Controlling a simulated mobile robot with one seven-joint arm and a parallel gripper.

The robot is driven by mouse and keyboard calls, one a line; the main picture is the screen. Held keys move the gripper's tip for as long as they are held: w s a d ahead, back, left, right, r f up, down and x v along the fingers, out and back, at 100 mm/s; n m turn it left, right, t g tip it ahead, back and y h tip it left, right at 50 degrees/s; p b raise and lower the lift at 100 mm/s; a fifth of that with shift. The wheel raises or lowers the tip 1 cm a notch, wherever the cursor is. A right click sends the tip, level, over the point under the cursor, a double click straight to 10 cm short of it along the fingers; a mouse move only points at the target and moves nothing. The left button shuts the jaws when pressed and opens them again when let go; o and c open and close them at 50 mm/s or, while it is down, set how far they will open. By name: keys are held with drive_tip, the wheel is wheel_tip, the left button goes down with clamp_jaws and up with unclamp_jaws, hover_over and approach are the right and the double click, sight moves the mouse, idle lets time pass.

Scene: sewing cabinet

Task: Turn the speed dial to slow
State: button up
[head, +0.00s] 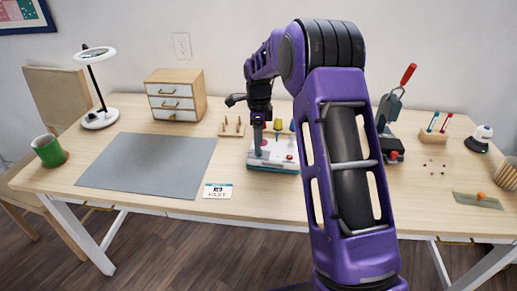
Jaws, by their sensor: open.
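A small white machine with a teal base (272,166) stands near the middle of the table, partly behind my purple arm. Yellow and pale cones rise at its back, and a small red spot shows on its front right. I cannot make out a speed dial or its setting; my gripper and arm cover part of the machine. My gripper (258,143) points down over the machine's left part. Its jaws are open. I cannot tell whether they touch the machine.
A grey mat (148,165) lies left of the machine. A drawer box (176,95), a ring lamp (97,110) and a green mug (49,150) stand farther left. A small wooden pin rack (231,129) is close behind the gripper. A red-handled press (390,125) stands to the right.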

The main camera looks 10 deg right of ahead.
drive_tip(key=shift+f, duration=1.25)
clamp_jaws()
